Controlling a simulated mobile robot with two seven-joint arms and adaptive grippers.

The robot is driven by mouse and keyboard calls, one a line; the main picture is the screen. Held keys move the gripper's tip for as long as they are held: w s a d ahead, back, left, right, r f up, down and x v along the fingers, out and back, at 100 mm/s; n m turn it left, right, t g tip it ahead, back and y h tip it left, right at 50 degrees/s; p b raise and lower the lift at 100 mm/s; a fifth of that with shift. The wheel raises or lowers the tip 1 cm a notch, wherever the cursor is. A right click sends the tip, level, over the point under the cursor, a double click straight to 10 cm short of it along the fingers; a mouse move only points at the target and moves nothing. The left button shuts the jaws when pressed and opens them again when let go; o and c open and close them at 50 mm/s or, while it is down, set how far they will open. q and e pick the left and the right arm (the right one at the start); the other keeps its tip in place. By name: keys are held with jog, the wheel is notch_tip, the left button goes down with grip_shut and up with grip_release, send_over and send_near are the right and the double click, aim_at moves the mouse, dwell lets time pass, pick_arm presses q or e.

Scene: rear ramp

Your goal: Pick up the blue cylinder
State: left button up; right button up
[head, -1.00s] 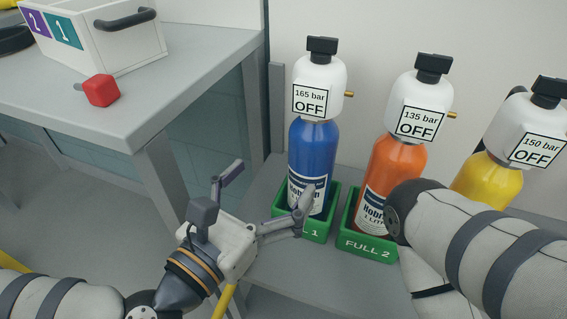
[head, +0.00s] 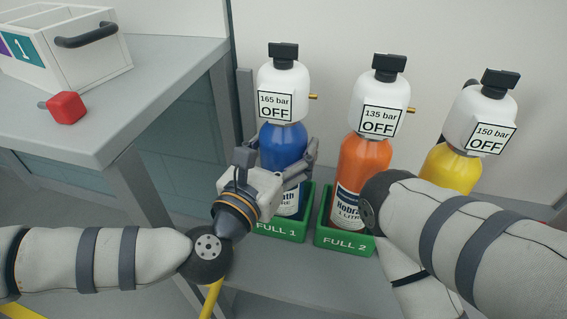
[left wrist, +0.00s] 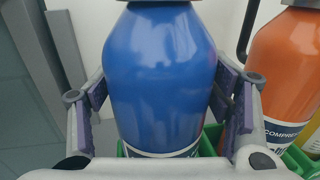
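The blue cylinder (head: 283,143) stands upright in the green holder marked FULL 1 (head: 278,236). It has a white cap unit (head: 283,88) reading 165 bar OFF and a black top. My left gripper (head: 282,152) is open around its upper body, one finger on each side. In the left wrist view the blue cylinder (left wrist: 160,75) fills the space between the purple-padded fingers. Narrow gaps seem to show at its sides; contact is not clear. My right arm crosses the lower right of the head view, but its gripper is not in view.
An orange cylinder (head: 360,165) stands close to the right in the FULL 2 holder (head: 345,240). A yellow cylinder (head: 448,168) stands beyond, partly behind my right arm.

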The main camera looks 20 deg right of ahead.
pick_arm(q)
jog(key=c, duration=0.9)
jog(key=shift+r, duration=0.2)
jog(key=c, duration=0.4)
